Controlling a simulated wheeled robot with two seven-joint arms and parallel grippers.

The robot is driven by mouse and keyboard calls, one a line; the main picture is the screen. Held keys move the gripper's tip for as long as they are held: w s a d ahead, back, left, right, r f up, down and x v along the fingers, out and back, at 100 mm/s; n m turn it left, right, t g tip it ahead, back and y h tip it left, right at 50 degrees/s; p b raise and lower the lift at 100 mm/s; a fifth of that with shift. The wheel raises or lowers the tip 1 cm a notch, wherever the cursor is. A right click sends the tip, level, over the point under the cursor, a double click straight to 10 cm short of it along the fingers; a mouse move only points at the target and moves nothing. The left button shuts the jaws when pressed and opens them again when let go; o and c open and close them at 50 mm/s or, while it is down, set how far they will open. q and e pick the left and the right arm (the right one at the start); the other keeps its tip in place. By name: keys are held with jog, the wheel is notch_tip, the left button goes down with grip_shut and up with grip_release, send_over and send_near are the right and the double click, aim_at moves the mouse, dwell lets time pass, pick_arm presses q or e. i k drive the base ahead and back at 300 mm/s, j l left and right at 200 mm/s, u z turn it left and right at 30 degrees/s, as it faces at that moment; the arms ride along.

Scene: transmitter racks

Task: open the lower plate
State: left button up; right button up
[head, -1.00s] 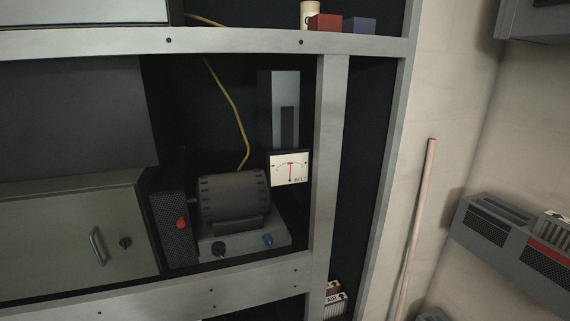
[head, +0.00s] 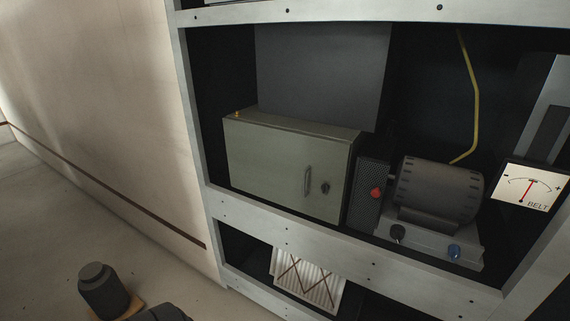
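A grey-green metal cabinet (head: 285,165) stands on the rack's middle shelf. Its front door (head: 265,160) looks shut and carries a vertical handle (head: 307,182) and a dark knob (head: 325,187) near its right edge. A plain dark grey plate (head: 322,70) stands upright above and behind the cabinet. In the bay below, a pale ribbed panel with crossing dark lines (head: 308,280) is partly hidden by the shelf rail. I cannot tell which of these is the lower plate. Neither of my grippers is in view.
Right of the cabinet are a perforated box with a red knob (head: 376,193), a motor-like drum (head: 440,190) and a BELT gauge (head: 530,187). The rack's left post (head: 192,110) borders a bare wall. Dark cylindrical parts (head: 104,290) show at lower left; the floor beyond looks clear.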

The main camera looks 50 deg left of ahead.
aim_at(287, 169)
jog(key=u, duration=1.55)
jog(key=i+j, duration=0.1)
jog(key=j, duration=0.25)
jog(key=i+j+u, duration=0.15)
jog(key=j, duration=0.5)
jog(key=i+j+u, duration=0.1)
jog(key=j, duration=0.2)
jog(key=i, duration=0.05)
